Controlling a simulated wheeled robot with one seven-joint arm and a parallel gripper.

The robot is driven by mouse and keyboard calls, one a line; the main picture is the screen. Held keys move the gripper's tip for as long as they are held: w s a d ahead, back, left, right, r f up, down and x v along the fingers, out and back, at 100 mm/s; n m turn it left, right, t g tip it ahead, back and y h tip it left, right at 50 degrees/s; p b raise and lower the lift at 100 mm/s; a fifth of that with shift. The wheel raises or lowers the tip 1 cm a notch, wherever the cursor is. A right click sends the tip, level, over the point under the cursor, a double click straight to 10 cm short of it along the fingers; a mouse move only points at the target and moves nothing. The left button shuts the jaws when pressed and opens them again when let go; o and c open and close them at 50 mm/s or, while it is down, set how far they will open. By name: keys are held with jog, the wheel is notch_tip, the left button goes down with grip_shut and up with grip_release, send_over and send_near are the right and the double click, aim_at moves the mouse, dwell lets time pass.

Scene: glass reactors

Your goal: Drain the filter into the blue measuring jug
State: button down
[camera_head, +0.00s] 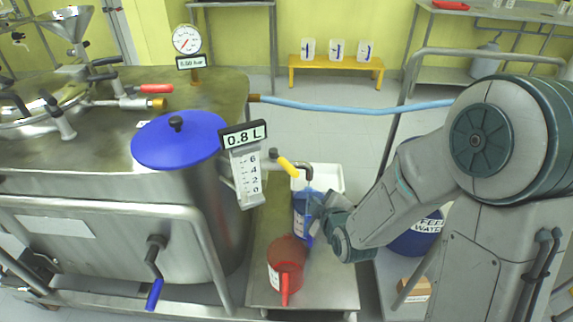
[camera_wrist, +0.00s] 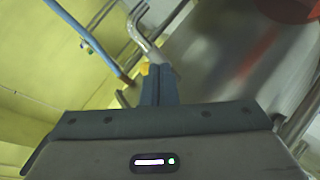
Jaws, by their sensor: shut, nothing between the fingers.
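A steel vessel (camera_head: 182,220) with a blue lid (camera_head: 178,139) and a gauge reading 0.8 L (camera_head: 243,135) stands at left centre; I take it as the filter. A yellow valve handle (camera_head: 287,166) sits on its outlet pipe, whose spout (camera_head: 308,172) bends down. The blue measuring jug (camera_head: 301,213) stands below the spout on a low steel shelf, partly hidden by my gripper (camera_head: 317,199). My gripper is shut and empty beside the jug. In the wrist view its fingers (camera_wrist: 158,84) are together, with the yellow handle (camera_wrist: 144,68) just behind; I cannot tell if they touch.
A red jug (camera_head: 287,262) stands on the shelf (camera_head: 328,288) in front. A white tray (camera_head: 327,177) lies behind the blue jug. A blue hose (camera_head: 350,105) runs across behind. A blue feed water drum (camera_head: 414,240) is at the right, partly behind my arm.

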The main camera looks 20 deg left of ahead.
aim_at(284, 163)
jog(key=s+a+r+n+t+y+p, duration=0.2)
jog(key=a+r+n+y, duration=0.1)
jog(key=a, duration=0.3)
jog(key=w+d+b+x, duration=0.1)
jog(key=b+x, duration=0.4)
jog(key=x, duration=0.6)
jog(key=shift+w+d+f+n+t+y, duration=0.15)
jog(key=shift+w+d+n+t+y, duration=0.2)
jog(key=shift+d, duration=0.2)
jog(key=shift+s+y, duration=0.1)
jog(key=shift+y, duration=0.15)
